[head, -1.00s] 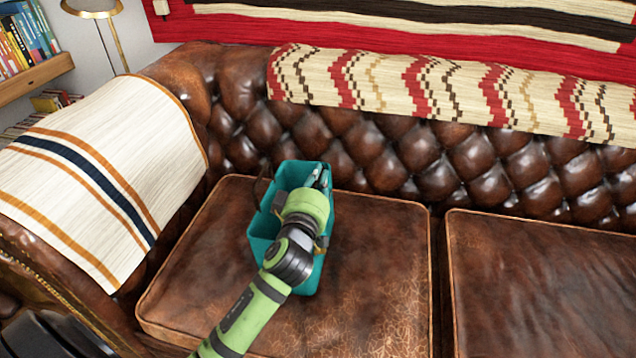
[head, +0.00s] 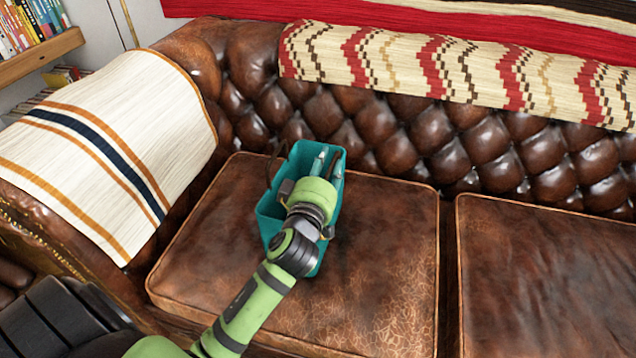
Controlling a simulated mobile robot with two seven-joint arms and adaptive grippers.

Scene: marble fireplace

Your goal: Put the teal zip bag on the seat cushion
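A teal open-topped container (head: 270,208) with a dark handle stands on the left brown leather seat cushion (head: 205,255), near the backrest. I cannot make out a separate teal zip bag; anything small inside the container is hidden by my arm and gripper. My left gripper (head: 329,162) reaches over the container from the front, its fingertips at the container's far right corner. Its green wrist covers the container's middle. Whether the fingers hold something is unclear. My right gripper is not in view.
A second seat cushion (head: 545,270) on the right is bare. The tufted backrest (head: 400,140) rises behind, with a patterned throw (head: 450,70) over it. A striped cloth (head: 100,150) covers the left armrest. The front and right of the left cushion are clear.

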